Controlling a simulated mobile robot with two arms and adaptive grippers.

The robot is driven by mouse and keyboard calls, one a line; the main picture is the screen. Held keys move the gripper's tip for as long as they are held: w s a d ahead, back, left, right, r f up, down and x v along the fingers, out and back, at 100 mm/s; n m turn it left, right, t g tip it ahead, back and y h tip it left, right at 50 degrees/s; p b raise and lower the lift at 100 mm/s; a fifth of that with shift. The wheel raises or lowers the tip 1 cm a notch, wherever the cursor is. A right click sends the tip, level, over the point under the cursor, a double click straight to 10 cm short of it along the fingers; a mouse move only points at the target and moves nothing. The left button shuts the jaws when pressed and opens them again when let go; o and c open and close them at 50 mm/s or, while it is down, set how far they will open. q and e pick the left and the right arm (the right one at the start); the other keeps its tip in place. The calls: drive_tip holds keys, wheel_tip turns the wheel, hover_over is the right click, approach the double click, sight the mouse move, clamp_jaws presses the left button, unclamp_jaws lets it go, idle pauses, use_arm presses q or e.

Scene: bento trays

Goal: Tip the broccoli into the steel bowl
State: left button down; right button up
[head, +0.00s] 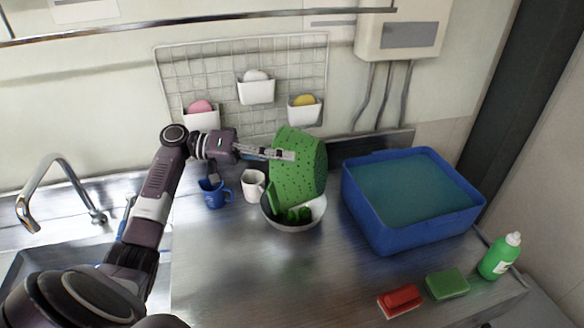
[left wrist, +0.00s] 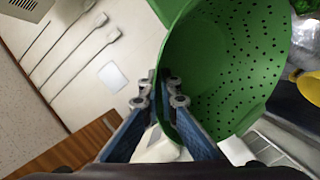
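My left gripper (head: 290,155) is shut on the rim of a green perforated colander (head: 303,170). The colander is tipped steeply over the steel bowl (head: 293,226), its lower edge at the bowl's opening. Dark green broccoli (head: 298,214) shows in the bowl, below the colander; part of it may be hidden. In the left wrist view, the fingers (left wrist: 164,98) pinch the wall of the colander (left wrist: 235,65), and the inside that shows looks empty. My right gripper is not in view.
A white mug (head: 253,185) and a blue mug (head: 212,195) stand left of the bowl. A blue tub (head: 417,230) stands to the right. The counter in front of the bowl is clear.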

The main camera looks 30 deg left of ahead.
use_arm(q)
drive_tip(key=s+a+f+n+t+h+b, duration=0.1)
drive_tip(key=a+h+b, duration=0.4)
drive_tip(key=b, duration=0.8)
drive_tip(key=shift+s+a+f+n+t, duration=0.45)
drive_tip(key=shift+s+a+t, duration=0.4)
drive_tip(key=shift+a+t, duration=0.7)
drive_tip(key=shift+a+g, duration=0.15)
drive_tip(key=shift+g, duration=0.1)
